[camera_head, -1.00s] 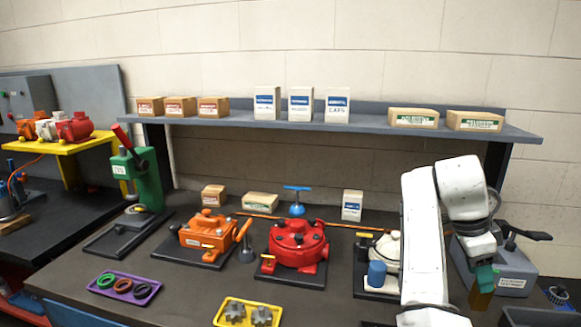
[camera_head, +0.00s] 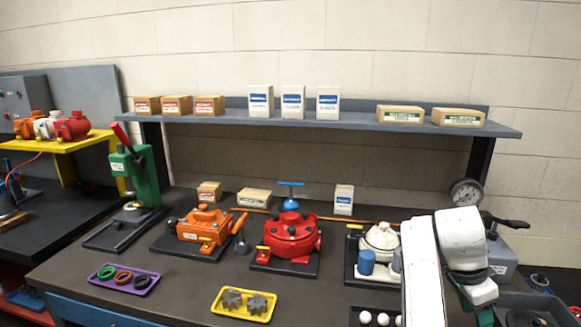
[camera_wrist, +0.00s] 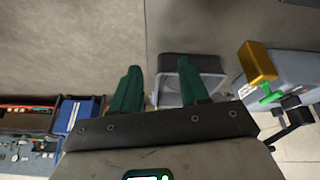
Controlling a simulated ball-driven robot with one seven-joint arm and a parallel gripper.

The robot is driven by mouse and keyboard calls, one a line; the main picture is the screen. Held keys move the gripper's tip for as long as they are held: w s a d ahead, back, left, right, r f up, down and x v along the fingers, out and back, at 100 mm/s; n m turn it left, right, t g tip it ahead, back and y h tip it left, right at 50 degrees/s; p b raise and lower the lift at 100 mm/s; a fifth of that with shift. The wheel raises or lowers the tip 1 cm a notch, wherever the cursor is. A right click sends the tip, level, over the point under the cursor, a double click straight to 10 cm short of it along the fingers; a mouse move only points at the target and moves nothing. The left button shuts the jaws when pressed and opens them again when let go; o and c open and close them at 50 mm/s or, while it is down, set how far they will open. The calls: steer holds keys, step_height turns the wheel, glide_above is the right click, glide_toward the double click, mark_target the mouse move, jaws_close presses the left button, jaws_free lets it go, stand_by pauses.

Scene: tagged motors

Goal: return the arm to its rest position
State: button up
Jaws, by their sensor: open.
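My white arm (camera_head: 450,262) is at the right of the head view, folded low in front of the bench's right end. My gripper lies at the lower right of that view, with a green finger partly showing at the bottom edge. In the wrist view my gripper (camera_wrist: 159,85) has two dark green fingers spread well apart. Nothing is held between them. A grey open container (camera_wrist: 182,72) shows beyond the fingers, apart from them.
A grey machine (camera_wrist: 292,80) with a brass-coloured block is right of my fingers in the wrist view. The white-topped pump (camera_head: 380,240), red motor (camera_head: 291,238) and orange motor (camera_head: 203,230) stand on the bench. A yellow tray (camera_head: 222,309) holds gears. A gauge (camera_head: 465,192) stands behind my arm.

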steer(key=s+a+f+n+t, duration=0.1)
steer(key=s+a+f+n, duration=0.2)
steer(key=s+f+n, duration=0.95)
steer(key=s+a+f+n+y, duration=0.2)
steer(key=s+a+f, duration=0.2)
steer(key=s, duration=0.6)
steer(key=s+a+f+n+t+y, duration=0.1)
steer(key=s+a+f+n+y, duration=0.1)
steer(key=s+a, duration=0.4)
steer(key=s+f+n, duration=0.1)
steer(key=s, duration=0.3)
steer(key=shift+s+a+f, duration=0.3)
steer(key=shift+s+f, duration=0.1)
steer(key=shift+n, duration=0.25)
